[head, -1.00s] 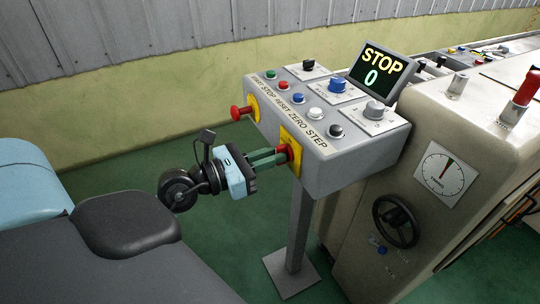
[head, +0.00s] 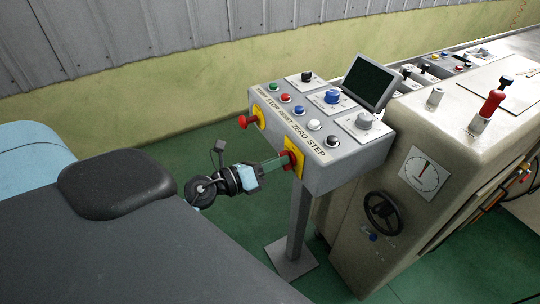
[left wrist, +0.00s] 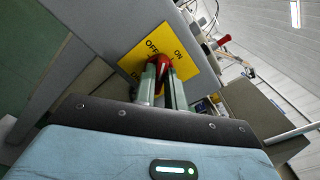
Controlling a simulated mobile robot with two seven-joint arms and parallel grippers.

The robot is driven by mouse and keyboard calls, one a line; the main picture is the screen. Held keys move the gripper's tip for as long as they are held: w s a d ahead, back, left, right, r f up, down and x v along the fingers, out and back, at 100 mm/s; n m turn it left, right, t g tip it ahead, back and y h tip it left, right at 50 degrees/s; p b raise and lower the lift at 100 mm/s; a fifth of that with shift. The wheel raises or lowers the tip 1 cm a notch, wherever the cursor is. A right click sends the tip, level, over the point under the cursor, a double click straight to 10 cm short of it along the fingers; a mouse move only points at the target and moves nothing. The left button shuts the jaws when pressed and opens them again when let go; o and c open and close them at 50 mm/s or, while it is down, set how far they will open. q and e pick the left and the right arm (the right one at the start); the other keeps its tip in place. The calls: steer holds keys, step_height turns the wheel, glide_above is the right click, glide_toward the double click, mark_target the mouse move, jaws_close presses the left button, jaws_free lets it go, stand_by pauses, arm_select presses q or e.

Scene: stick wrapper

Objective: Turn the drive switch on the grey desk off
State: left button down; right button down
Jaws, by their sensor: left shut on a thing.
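The grey desk (head: 345,172) is a slanted control box on a post. On its near front face, a red switch handle (head: 286,157) sits on a yellow plate (head: 293,166). In the left wrist view the red handle (left wrist: 159,62) is on the yellow plate (left wrist: 180,42), marked OFF and ON. My left gripper (head: 281,160) is shut on the red handle, its green fingers on either side of it. The fingers hide part of the handle and plate. The small display (head: 371,80) on the desk is dark. My right gripper is not in view.
A second red knob (head: 245,121) on a yellow plate is on the same front face, further left. Coloured buttons, including a blue knob (head: 332,96), are on the top. A beige machine (head: 400,200) with a black handwheel (head: 384,213) stands to the right. Green floor is clear at left.

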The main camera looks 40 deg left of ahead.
arm_select(q)
steer(key=shift+a+f+n+p, duration=0.1)
steer(key=shift+n+p, duration=0.85)
steer(key=shift+n, duration=1.6)
steer(key=shift+a+f+n+p, duration=0.1)
steer(key=shift+n+p, duration=0.85)
steer(key=shift+n, duration=1.6)
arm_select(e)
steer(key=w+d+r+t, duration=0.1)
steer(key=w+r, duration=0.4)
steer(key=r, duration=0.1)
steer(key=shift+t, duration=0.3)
arm_select(q)
steer(key=shift+d, duration=0.1)
steer(key=c, duration=1.5)
jaws_free()
steer(key=shift+o, duration=0.2)
